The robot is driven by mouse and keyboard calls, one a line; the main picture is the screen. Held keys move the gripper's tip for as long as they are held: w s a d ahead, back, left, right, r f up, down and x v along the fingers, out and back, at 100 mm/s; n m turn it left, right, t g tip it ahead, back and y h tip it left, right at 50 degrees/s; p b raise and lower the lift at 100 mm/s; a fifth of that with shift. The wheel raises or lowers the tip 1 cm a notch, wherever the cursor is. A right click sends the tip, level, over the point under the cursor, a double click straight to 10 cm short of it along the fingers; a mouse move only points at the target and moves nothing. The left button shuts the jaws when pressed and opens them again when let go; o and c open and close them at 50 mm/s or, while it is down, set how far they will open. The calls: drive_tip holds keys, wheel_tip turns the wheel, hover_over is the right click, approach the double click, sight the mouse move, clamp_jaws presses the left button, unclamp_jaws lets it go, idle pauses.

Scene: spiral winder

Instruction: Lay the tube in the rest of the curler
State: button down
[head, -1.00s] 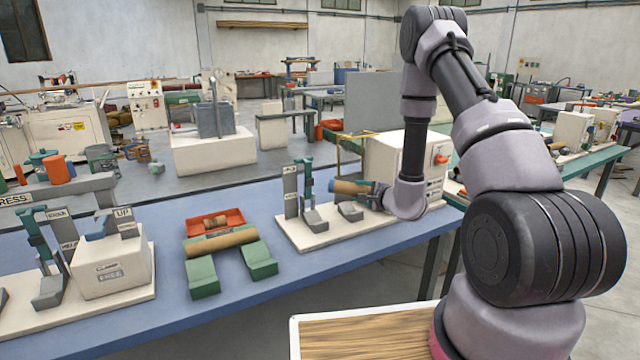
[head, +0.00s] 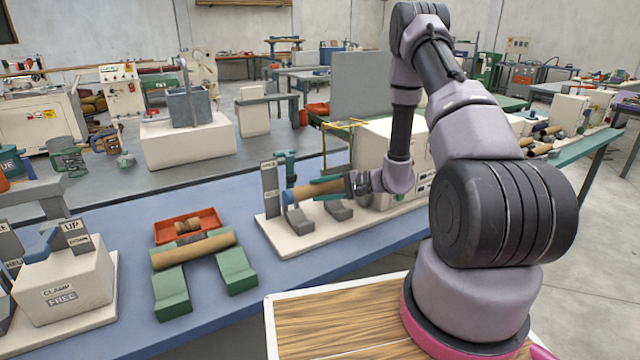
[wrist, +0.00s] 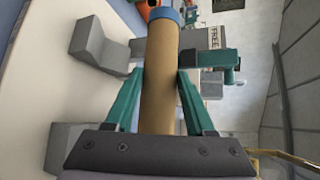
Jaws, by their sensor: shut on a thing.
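The brown tube (head: 313,191) has a blue band at its far end, which also shows in the wrist view (wrist: 163,50). My gripper (head: 325,188) is shut on the tube, with a teal finger on each side in the wrist view (wrist: 160,82). The tube is roughly level over the curler's pale base (head: 280,238). The rest's grey blocks (head: 299,221) and (head: 339,210) stand below the tube in the head view. In the wrist view a block (wrist: 100,45) lies left of the tube. I cannot tell whether tube and blocks touch.
A labelled grey post (head: 270,189) and a teal clamp (head: 291,170) stand close to the tube's far end. A green stand (head: 172,292) with another brown roll (head: 195,249) and an orange tray (head: 206,220) is to the left.

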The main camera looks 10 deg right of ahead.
drive_tip(key=shift+f, duration=3.7)
drive_tip(key=shift+c, duration=0.8)
unclamp_jaws()
drive_tip(key=shift+s+d, duration=0.1)
drive_tip(key=v, duration=1)
drive_tip(key=shift+s+d+r, duration=0.1)
drive_tip(key=shift+d, duration=0.2)
wheel_tip(320, 180, up, 7)
